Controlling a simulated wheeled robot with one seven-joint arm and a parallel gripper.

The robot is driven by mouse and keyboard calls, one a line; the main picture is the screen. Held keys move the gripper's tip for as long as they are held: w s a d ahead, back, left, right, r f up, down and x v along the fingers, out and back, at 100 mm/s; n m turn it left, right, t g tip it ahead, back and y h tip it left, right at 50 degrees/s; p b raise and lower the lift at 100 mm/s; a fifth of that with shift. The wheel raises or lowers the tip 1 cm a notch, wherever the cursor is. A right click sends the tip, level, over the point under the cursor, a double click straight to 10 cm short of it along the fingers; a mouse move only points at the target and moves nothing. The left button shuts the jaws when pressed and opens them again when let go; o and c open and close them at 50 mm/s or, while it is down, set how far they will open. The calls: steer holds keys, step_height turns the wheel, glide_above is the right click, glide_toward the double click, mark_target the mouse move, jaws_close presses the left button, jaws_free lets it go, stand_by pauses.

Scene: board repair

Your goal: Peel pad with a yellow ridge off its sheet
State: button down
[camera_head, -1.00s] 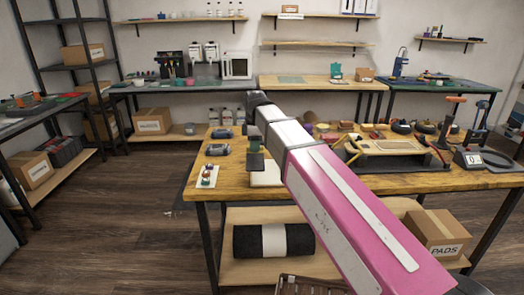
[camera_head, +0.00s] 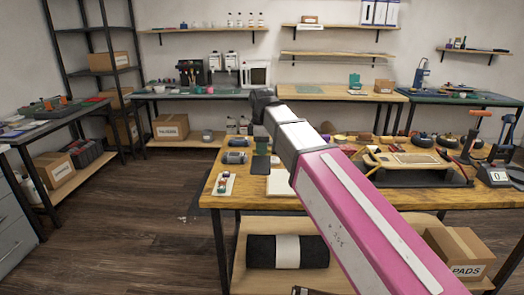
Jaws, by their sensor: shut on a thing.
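My gripper (camera_head: 261,150) hangs from the end of my arm over the near left part of the wooden table. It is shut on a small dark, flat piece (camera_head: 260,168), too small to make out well. A pale sheet (camera_head: 219,191) with several small coloured pads lies at the table's left front corner, left of my gripper and apart from it. I cannot tell which pad on it has a yellow ridge.
A cream slab (camera_head: 281,186) lies just right of my gripper. Two dark rolled items (camera_head: 236,157) lie behind the sheet. A board holder (camera_head: 408,166), a scale (camera_head: 494,175) and several tools fill the right side of the table (camera_head: 330,197).

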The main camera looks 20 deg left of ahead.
steer(key=shift+r, duration=1.15)
